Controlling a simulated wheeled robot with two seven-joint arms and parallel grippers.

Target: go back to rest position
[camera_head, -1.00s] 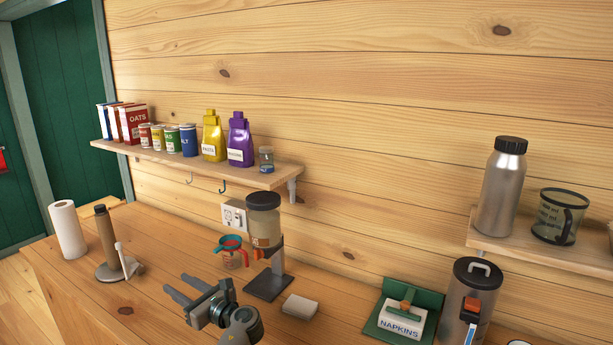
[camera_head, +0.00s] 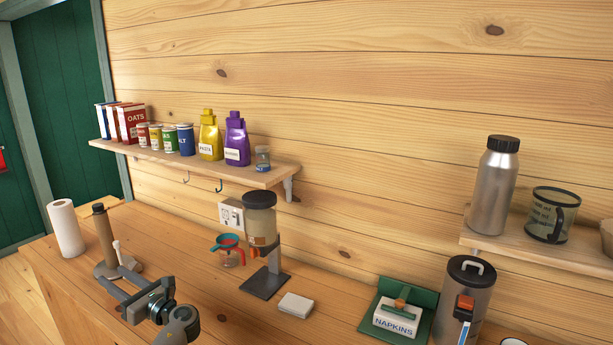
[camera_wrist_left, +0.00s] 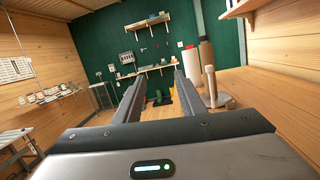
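My left gripper (camera_head: 108,276) is low over the wooden counter (camera_head: 205,295) in the head view, in front of the paper towel holder (camera_head: 105,240). Its two grey fingers are apart and nothing is between them. In the left wrist view the open fingers (camera_wrist_left: 159,80) point across the room toward the green wall. The holder's post also shows just to the right of the fingers there. My right gripper is in neither view.
A dispenser (camera_head: 261,215) on a stand, a teal-and-red funnel cup (camera_head: 229,248) and a white block (camera_head: 296,305) stand right of my left arm. A napkin box (camera_head: 396,320) and steel canister (camera_head: 460,300) are farther right. A shelf (camera_head: 190,163) hangs above.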

